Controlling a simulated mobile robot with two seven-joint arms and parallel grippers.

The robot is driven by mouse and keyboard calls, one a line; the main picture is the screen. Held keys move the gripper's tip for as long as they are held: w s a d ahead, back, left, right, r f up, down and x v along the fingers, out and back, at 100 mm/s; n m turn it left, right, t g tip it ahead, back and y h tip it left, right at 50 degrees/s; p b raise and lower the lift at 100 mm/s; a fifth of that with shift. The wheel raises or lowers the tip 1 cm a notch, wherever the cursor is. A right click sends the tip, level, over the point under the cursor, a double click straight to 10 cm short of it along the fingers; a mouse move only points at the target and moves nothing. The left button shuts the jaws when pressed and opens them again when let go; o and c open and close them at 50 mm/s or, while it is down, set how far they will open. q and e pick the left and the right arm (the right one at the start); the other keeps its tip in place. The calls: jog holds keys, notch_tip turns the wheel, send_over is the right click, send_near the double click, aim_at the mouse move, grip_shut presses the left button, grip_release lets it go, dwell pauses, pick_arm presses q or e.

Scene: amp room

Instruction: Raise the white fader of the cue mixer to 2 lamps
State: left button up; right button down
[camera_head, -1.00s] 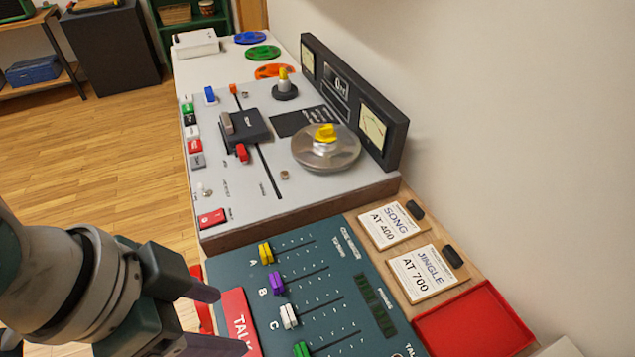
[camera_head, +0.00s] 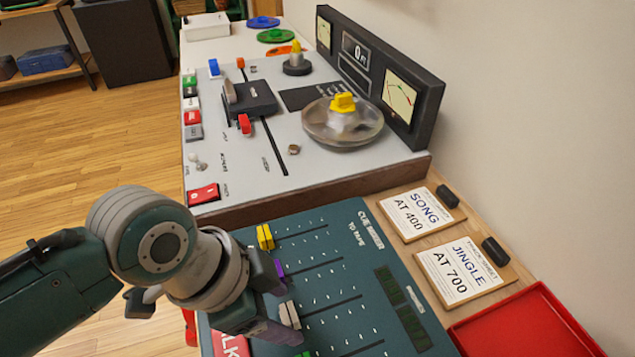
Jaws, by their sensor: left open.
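The teal cue mixer (camera_head: 335,235) lies at the lower middle. Two dark lamp strips (camera_head: 391,286) show no clear light. My left gripper (camera_head: 287,311) is open, one finger on each side of the white fader; I cannot tell whether they touch it. My right gripper is not in view.
A grey tape machine (camera_head: 240,165) with a raised front edge stands behind the mixer. Two cards, SONG (camera_head: 420,212) and JINGLE (camera_head: 462,270), and a red tray (camera_head: 530,325) lie to the right. A red talk button (camera_head: 230,345) is partly hidden under my gripper.

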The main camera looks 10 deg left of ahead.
pick_arm(q)
jog(key=shift+w+d+f, duration=0.1)
jog(key=shift+d+f, duration=0.05)
jog(key=shift+f, duration=0.25)
jog(key=shift+c, duration=0.4)
grip_shut()
dwell(0.8)
